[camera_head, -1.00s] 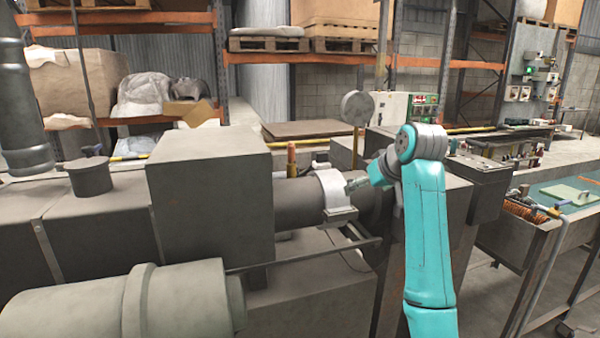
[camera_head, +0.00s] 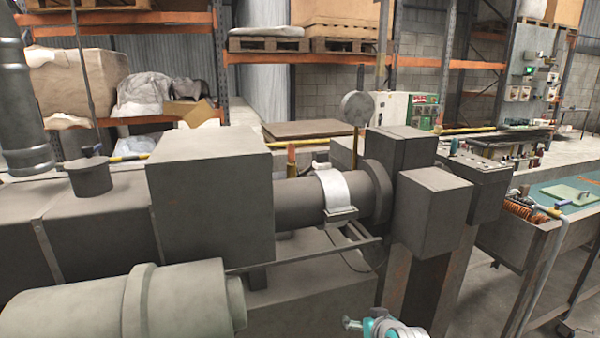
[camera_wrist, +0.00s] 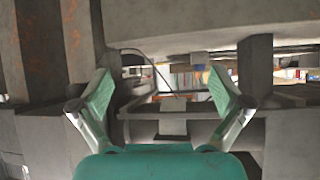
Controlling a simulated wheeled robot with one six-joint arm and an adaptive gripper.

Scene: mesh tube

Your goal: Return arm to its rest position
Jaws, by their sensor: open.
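My gripper (camera_wrist: 162,98) is open in the wrist view, with its two teal-padded fingers spread apart and nothing between them. In the head view only a small part of my gripper (camera_head: 352,324) and teal arm shows at the bottom edge, right of centre. The rest of the arm is below the picture. The gripper is in front of and below the grey machine (camera_head: 208,205), apart from it in the head view. A white band (camera_head: 336,190) is around the machine's horizontal barrel, with a thin cable hanging below it.
A large grey cylinder (camera_head: 120,305) lies at the lower left. Grey blocks (camera_head: 432,212) stand at the machine's right end. A workbench (camera_head: 560,195) with a green top is at the right. Open floor (camera_head: 490,285) shows between the machine and the bench. Shelving is behind.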

